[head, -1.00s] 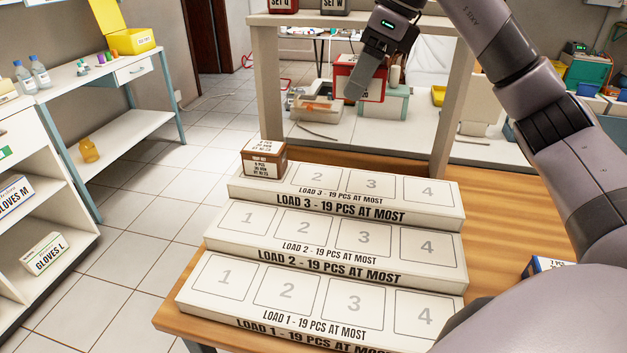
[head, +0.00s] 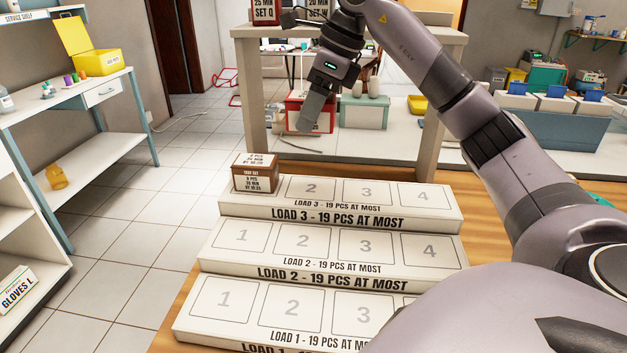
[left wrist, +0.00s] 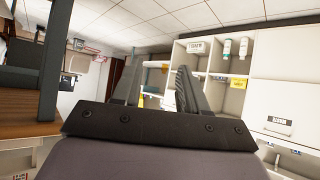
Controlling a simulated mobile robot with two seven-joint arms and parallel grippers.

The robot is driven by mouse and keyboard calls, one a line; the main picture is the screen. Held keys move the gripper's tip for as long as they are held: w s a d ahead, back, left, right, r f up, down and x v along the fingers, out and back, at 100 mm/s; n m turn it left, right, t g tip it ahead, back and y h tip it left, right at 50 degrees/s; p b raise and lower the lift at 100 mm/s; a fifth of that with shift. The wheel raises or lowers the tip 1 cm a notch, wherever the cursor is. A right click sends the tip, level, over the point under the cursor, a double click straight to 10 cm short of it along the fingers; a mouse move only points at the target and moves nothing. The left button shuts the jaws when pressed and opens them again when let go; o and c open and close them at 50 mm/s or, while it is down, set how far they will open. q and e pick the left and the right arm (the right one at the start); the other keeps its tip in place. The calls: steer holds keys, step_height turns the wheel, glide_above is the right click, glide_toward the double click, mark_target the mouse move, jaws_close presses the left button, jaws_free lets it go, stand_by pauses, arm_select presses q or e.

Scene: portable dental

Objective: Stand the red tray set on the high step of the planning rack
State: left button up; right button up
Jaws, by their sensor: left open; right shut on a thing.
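The planning rack (head: 262,211) is a white three-step rack on the wooden table. Its top step is LOAD 3, with numbered slots. A brown tray set (head: 255,175) stands in the leftmost slot of that step; slots 2 to 4 are bare. My right gripper (head: 310,116) is shut on the red tray set (head: 324,118), in the air beyond and above the top step. The gripper hides part of the red set. My left gripper (left wrist: 157,88) shows in the left wrist view, open and empty, away from the rack.
A pale frame shelf (head: 253,95) stands behind the rack, with a red SET Q box (head: 266,11) and a dark SET W box (head: 319,12) on top. My right arm covers the right of the table. A side bench (head: 75,108) stands at left; the floor between is clear.

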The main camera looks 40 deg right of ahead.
mark_target(304, 188)
step_height(304, 188, down, 13)
steer(key=shift+r+b, duration=0.2)
steer(key=shift+b, duration=0.9)
steer(key=shift+f, duration=0.2)
steer(key=o, duration=1.2)
steer(key=shift+r, duration=0.3)
steer(key=p+v, duration=0.2)
steer(key=v, duration=0.9)
steer(key=shift+s+r, duration=0.2)
steer(key=shift+r, duration=0.15)
